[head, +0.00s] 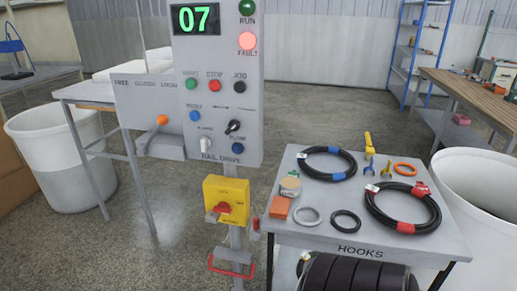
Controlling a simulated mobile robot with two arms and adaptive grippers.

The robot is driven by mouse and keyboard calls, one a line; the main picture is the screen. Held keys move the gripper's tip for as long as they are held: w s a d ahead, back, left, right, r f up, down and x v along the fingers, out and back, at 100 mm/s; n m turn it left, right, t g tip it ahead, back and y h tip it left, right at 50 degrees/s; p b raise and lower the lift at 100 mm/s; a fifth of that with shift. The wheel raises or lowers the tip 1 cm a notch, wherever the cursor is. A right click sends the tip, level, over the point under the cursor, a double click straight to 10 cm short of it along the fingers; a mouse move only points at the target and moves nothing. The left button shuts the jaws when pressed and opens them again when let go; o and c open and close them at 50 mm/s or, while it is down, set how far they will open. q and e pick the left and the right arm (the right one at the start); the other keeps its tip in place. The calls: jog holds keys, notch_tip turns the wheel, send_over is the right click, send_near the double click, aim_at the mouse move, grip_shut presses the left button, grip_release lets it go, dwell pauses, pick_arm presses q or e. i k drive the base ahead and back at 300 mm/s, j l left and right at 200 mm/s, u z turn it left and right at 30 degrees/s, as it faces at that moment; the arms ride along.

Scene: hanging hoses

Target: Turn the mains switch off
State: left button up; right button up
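The mains switch (235,190) is a yellow box on a grey post below the control panel. A red rotary handle (224,208) sits on its front, with a small grey piece at its lower left. The handle's on or off position is too small to tell. Neither of my grippers shows in the head view.
The grey control panel (218,130) above shows a green "07" and a lit pink-red FAULT lamp (248,41). The HOOKS cart (384,244) with hoses stands close at right.

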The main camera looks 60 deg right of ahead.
aim_at(224, 208)
jog(key=z, duration=1.65)
